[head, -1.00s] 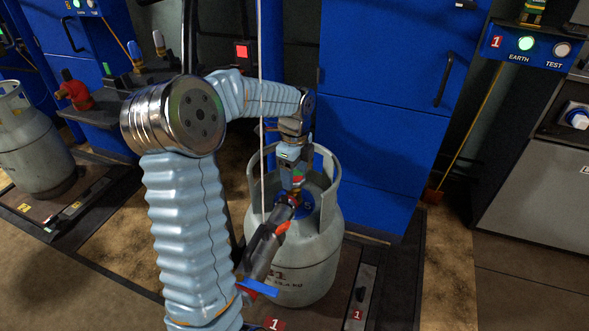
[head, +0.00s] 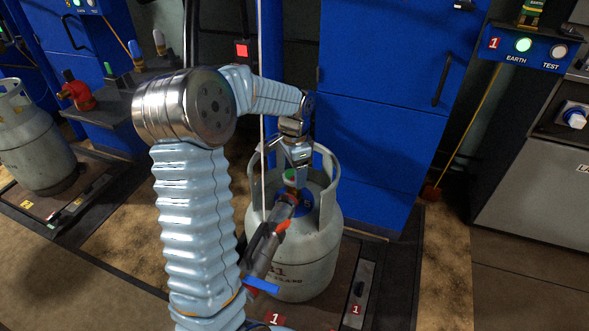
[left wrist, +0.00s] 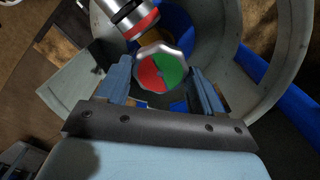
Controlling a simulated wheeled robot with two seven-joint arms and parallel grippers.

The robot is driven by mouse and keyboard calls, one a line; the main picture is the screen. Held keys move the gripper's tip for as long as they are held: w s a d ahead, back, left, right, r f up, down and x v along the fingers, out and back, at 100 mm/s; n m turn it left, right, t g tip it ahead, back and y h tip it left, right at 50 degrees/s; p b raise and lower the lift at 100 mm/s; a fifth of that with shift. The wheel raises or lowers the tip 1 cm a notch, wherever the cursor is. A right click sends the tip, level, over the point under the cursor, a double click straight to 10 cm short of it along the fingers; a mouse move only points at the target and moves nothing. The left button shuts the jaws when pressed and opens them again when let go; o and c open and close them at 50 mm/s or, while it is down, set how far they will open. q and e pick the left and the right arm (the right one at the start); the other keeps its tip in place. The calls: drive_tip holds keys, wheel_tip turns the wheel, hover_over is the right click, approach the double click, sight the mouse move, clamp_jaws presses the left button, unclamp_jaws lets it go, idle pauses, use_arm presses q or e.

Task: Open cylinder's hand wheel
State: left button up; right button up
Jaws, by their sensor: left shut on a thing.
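The gas cylinder (head: 290,262) is grey and stands upright on a scale, with a collar around its top. Its hand wheel (left wrist: 158,68) is faceted, half red and half green, and sits between my left gripper's fingers in the left wrist view. In the head view the wheel shows as a small green spot (head: 291,175) under the gripper. My left gripper (head: 298,168) reaches down inside the collar and is shut on the wheel; its two blue fingers (left wrist: 159,82) flank it. My right gripper is not in view.
A dark filling head (head: 265,245) with orange and blue parts is at the valve, close to my left gripper. A thin pale vertical line passes in front of the cylinder. Blue cabinets (head: 380,110) stand behind. Another grey cylinder (head: 38,155) stands at left.

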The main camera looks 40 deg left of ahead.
use_arm(q)
drive_tip(key=n, duration=0.5)
drive_tip(key=shift+n+p, duration=0.3)
drive_tip(key=shift+p, duration=0.05)
drive_tip(key=n, duration=0.4)
drive_tip(key=shift+a+p, duration=0.1)
drive_tip(key=shift+p, duration=0.25)
drive_tip(key=n+p, duration=0.1)
drive_tip(key=n, duration=0.4)
drive_tip(key=shift+r, duration=0.1)
drive_tip(key=n+p, duration=0.1)
drive_tip(key=n, duration=0.3)
drive_tip(key=shift+n, duration=0.3)
drive_tip(key=o, duration=1)
drive_tip(key=shift+o, duration=0.2)
